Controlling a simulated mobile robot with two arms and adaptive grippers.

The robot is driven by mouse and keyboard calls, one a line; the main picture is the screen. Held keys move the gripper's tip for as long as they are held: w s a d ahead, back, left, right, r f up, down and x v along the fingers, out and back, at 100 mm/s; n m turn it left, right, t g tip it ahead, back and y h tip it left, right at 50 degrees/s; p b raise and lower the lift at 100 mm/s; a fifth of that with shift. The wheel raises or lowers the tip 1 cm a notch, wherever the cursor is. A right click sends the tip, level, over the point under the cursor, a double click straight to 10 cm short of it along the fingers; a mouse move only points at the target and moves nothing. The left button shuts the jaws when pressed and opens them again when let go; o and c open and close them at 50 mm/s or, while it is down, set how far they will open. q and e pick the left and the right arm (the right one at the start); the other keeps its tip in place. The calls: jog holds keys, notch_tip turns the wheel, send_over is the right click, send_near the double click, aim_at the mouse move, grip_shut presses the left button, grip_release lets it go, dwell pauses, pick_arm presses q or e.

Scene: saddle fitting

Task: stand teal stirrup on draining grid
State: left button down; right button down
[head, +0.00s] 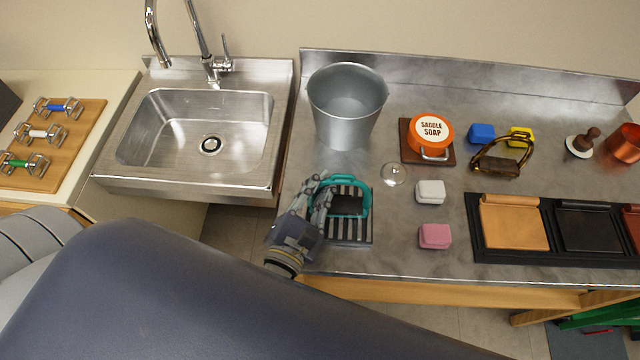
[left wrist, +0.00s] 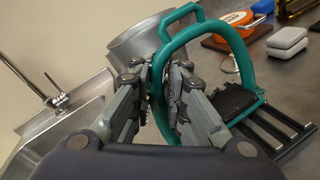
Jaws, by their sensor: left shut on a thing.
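The teal stirrup (head: 367,199) is an arched frame with a dark tread, over the draining grid (head: 349,238), a small dark and light striped rack near the counter's front edge. My left gripper (head: 322,192) is shut on the left side of the stirrup's frame. In the left wrist view the fingers (left wrist: 166,92) pinch the teal stirrup (left wrist: 252,75), and its dark tread lies low over the bars of the grid (left wrist: 272,122). I cannot tell whether the tread touches the bars. My right gripper is not in view.
A metal bucket (head: 347,105) stands behind the grid. A glass knob (head: 393,174), a white block (head: 430,192) and a pink block (head: 435,236) are to its right. Saddle soap (head: 431,133) and a bronze stirrup (head: 502,155) are farther right. A sink (head: 196,128) is at left.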

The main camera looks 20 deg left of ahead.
pick_arm(q)
jog(key=shift+r, duration=0.1)
jog(key=shift+f, duration=0.2)
jog(key=c, duration=1.7)
grip_release()
jog(key=shift+o, duration=0.6)
jog(key=shift+r, duration=0.1)
jog(key=shift+r, duration=0.15)
jog(key=shift+s+f, duration=0.2)
jog(key=shift+s, duration=0.15)
jog(key=s+b, duration=0.5)
jog(key=s, duration=0.6)
jog(key=shift+s+r, duration=0.2)
jog(key=shift+r, duration=0.25)
